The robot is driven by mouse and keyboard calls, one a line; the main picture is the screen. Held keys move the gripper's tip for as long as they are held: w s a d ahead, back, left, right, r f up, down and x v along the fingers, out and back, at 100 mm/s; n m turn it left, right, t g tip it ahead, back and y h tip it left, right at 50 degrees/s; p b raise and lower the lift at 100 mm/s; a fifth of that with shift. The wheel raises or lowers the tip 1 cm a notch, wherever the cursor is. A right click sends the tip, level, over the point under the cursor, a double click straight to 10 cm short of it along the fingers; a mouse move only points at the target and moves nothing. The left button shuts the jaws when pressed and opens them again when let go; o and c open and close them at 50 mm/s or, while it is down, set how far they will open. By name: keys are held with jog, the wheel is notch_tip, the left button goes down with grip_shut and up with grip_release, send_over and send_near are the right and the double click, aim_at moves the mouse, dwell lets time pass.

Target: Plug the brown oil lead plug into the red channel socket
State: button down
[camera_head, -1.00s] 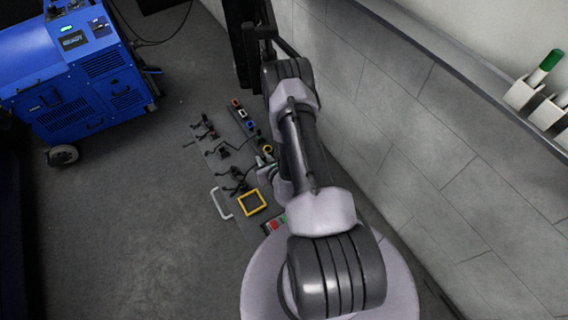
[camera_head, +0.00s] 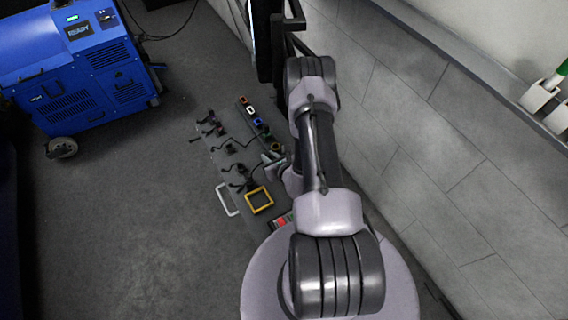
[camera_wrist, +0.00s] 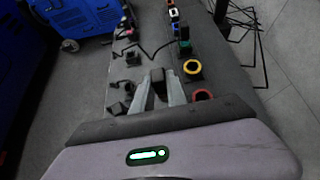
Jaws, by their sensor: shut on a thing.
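My gripper (camera_wrist: 160,90) is shut on a dark plug (camera_wrist: 158,78) between its two light grey fingers. The plug's brown marking cannot be made out. In the wrist view, a red-ringed socket (camera_wrist: 202,95) is close by, to the right of the fingers and apart from the held plug. A yellow-ringed socket (camera_wrist: 193,67) sits just beyond it, with green, blue (camera_wrist: 177,29) and white (camera_wrist: 173,12) ones farther up the row. In the head view my gripper (camera_head: 272,162) is beside the socket row, partly hidden by my arm.
Several dark plugs with leads (camera_wrist: 133,58) lie on the grey board left of the socket row. One lead runs to the green socket (camera_wrist: 185,46). A yellow frame (camera_head: 259,200) and a white handle (camera_head: 227,199) lie nearer. A blue machine (camera_head: 78,70) stands left; a wall runs right.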

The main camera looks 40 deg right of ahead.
jog(key=shift+s+d+r+b, duration=0.1)
jog(key=shift+s+d, duration=0.35)
jog(key=shift+d, duration=0.7)
jog(key=shift+s+d+f+b, duration=0.15)
jog(key=shift+s+d, duration=0.3)
jog(key=shift+d, duration=0.65)
jog(key=shift+s+d+r+b, duration=0.15)
jog(key=shift+s+d, duration=0.3)
jog(key=shift+d, duration=0.7)
jog(key=shift+a, duration=0.1)
jog(key=shift+w+a, duration=0.1)
jog(key=shift+a, duration=0.1)
jog(key=shift+f+b, duration=1.35)
jog(key=shift+f, duration=0.3)
jog(key=c, duration=1.3)
grip_release()
jog(key=shift+r, duration=0.1)
jog(key=shift+o, duration=0.2)
